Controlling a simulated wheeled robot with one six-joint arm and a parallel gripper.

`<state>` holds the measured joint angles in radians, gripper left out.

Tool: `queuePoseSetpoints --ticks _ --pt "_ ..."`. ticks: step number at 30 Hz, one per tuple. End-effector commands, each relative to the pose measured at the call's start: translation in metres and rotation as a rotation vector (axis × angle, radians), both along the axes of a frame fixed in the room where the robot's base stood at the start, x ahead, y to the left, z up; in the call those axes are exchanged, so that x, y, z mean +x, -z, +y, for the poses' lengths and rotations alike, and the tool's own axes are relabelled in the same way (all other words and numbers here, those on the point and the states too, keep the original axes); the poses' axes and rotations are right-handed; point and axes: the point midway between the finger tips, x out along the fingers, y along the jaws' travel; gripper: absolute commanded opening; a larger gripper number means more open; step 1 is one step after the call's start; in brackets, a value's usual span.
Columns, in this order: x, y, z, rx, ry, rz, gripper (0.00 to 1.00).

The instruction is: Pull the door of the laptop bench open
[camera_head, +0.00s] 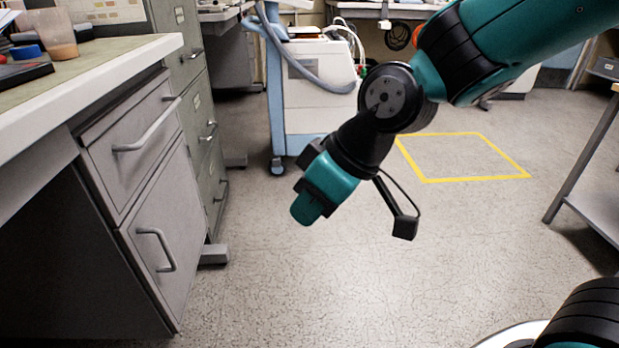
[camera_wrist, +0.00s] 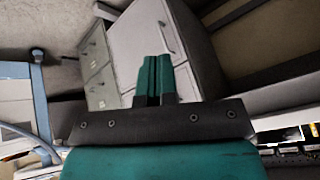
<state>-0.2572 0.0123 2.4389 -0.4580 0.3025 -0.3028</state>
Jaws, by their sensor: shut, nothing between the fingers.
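The laptop bench's grey door (camera_head: 165,235) is at the lower left in the head view, below a drawer (camera_head: 130,140). It looks shut, flush with the bench front. Its bar handle (camera_head: 157,250) stands out on the door's left part. My gripper (camera_head: 306,214) is to the right of the door, over open floor, apart from the handle and pointing down and left. In the wrist view the two green fingers (camera_wrist: 155,78) are together with nothing between them. The pale door (camera_wrist: 138,40) and a handle (camera_wrist: 166,37) show beyond the fingertips.
A green-grey filing cabinet (camera_head: 187,75) stands behind the bench. A blue-and-white cart (camera_head: 315,85) is at the back. The benchtop (camera_head: 110,60) holds a cup (camera_head: 58,38) and a dark flat item. The floor right of the door is clear.

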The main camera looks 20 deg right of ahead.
Motion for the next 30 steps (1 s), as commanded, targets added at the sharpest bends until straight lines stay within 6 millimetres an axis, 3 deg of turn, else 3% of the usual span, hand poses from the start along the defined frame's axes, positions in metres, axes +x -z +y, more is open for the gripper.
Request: queuePoseSetpoints --ticks 8,12,18,23,26,30 --pt "0.087 0.007 0.022 0.035 -0.065 -0.257 0.0" --pt "0.147 0.027 0.027 0.006 -0.101 -0.488 0.0" --pt "0.206 0.073 0.016 -0.147 -0.143 -0.843 0.0" --pt "0.219 0.114 -0.008 -0.356 -0.172 -1.102 0.0" --pt "0.21 0.138 -0.027 -0.518 -0.192 -1.244 0.0" --pt "0.184 0.162 -0.053 -0.738 -0.217 -1.39 0.0"
